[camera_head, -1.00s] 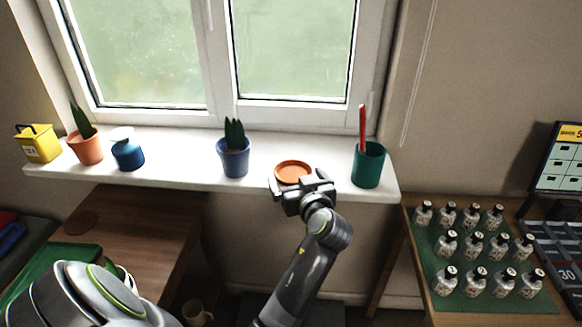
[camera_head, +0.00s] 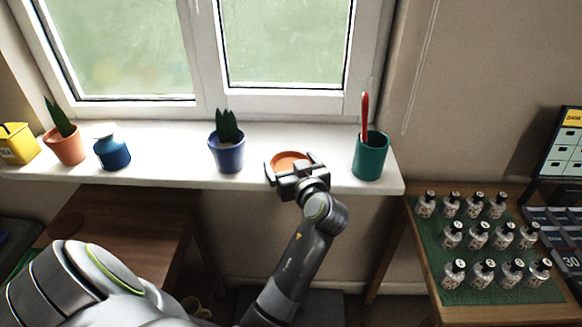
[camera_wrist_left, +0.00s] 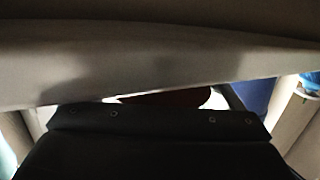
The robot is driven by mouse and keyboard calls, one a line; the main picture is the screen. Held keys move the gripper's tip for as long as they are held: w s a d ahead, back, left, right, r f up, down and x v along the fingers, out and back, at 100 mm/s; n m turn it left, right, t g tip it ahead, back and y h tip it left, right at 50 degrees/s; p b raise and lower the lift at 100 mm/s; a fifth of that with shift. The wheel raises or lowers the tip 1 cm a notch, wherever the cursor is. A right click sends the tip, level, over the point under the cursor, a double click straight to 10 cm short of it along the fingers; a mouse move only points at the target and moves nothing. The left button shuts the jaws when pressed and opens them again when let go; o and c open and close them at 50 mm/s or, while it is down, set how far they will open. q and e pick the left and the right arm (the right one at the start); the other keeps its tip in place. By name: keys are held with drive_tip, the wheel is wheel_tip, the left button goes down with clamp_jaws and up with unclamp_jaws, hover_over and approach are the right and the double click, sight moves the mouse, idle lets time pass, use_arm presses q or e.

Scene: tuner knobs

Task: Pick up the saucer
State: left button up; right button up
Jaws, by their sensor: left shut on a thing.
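The saucer (camera_head: 289,157) is a shallow orange dish on the white window sill, between the blue plant pot and the green cup. My left gripper (camera_head: 293,163) is at its near side, with a finger at either side, and is shut on it. The gripper hides the saucer's near edge. In the left wrist view a pale surface and the dark gripper body fill most of the picture, with a dark red sliver, likely the saucer (camera_wrist_left: 185,97), between them. My right gripper is not in view.
On the sill (camera_head: 185,165) stand the blue pot (camera_head: 227,155), a blue jar (camera_head: 112,154), an orange pot (camera_head: 66,148) and a yellow box (camera_head: 17,145). The green cup (camera_head: 370,160) with a red stick stands close right of my gripper. Several bottles stand on a green mat (camera_head: 450,285) at right.

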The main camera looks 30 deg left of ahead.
sight(291, 167)
use_arm(q)
drive_tip(key=shift+r, duration=0.4)
wheel_tip(291, 167, up, 9)
drive_tip(key=p, duration=0.1)
use_arm(e)
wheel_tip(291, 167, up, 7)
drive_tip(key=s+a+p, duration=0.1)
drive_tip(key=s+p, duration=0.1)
drive_tip(key=p, duration=0.5)
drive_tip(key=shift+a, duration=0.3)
use_arm(q)
drive_tip(key=s+d+r+m+t+h, duration=0.1)
drive_tip(key=d+r+m+t+h, duration=0.1)
drive_tip(key=d+r+m+h, duration=0.1)
drive_tip(key=s+d+r+m+t+h, duration=0.1)
drive_tip(key=d+r+m+t+h, duration=0.1)
drive_tip(key=d+r+m+h, duration=0.1)
drive_tip(key=d+r+m+t+h, duration=0.2)
drive_tip(key=d+r+m+h, duration=0.1)
drive_tip(key=d+h, duration=0.4)
drive_tip(key=shift+s+d+r+m+t, duration=0.25)
drive_tip(key=shift+s+d+m+t, duration=0.2)
drive_tip(key=shift+m, duration=0.45)
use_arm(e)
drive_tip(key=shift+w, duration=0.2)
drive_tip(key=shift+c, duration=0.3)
